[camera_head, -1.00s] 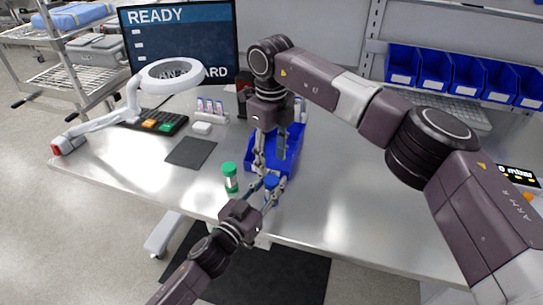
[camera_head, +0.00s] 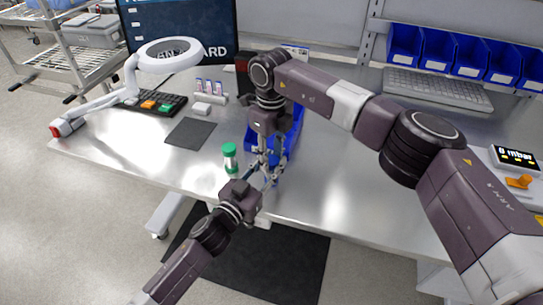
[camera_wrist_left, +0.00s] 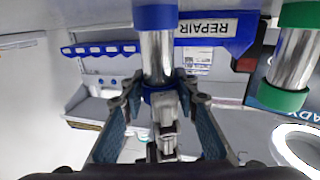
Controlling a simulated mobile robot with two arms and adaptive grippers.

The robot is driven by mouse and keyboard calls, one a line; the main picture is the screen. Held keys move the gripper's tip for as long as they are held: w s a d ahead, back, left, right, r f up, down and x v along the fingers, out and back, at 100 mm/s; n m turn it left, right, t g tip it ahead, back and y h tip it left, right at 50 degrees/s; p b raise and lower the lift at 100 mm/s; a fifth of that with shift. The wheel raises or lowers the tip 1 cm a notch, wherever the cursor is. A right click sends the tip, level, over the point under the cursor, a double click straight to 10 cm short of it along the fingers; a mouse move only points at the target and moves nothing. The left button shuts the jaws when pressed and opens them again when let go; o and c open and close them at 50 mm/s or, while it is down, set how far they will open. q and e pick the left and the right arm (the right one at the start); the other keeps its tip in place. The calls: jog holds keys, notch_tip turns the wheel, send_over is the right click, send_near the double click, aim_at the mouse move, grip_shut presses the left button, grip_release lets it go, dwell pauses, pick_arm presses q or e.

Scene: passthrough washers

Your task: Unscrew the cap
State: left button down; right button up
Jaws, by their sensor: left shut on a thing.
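A cylinder with blue ends and a shiny silver body (camera_wrist_left: 156,55) stands between the fingers of my left gripper (camera_wrist_left: 162,100) in the left wrist view. The gripper is shut on it at its nearer blue end. In the head view my left gripper (camera_head: 268,178) reaches in from below. My right gripper (camera_head: 268,158) points down from above at the same spot, so the two grippers overlap and mostly hide the cylinder. I cannot tell whether the right fingers touch its cap. A similar green-capped cylinder (camera_head: 230,157) stands upright to the left, apart from both grippers.
A blue bin (camera_head: 291,143) lies directly behind the grippers. A dark mat (camera_head: 190,133), a keypad (camera_head: 156,104) and a ring lamp (camera_head: 168,52) are at left. The table's front middle is clear.

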jog(key=c, duration=0.7)
jog(key=shift+w+n, duration=0.1)
jog(key=shift+n, duration=1.5)
jog(key=shift+d, duration=0.1)
jog(key=o, duration=1.3)
jog(key=shift+o, duration=0.4)
notch_tip(320, 180, up, 5)
jog(key=shift+r, duration=0.1)
notch_tip(320, 180, up, 7)
jog(key=shift+m, duration=0.5)
notch_tip(320, 180, down, 12)
jog(key=shift+r, duration=0.1)
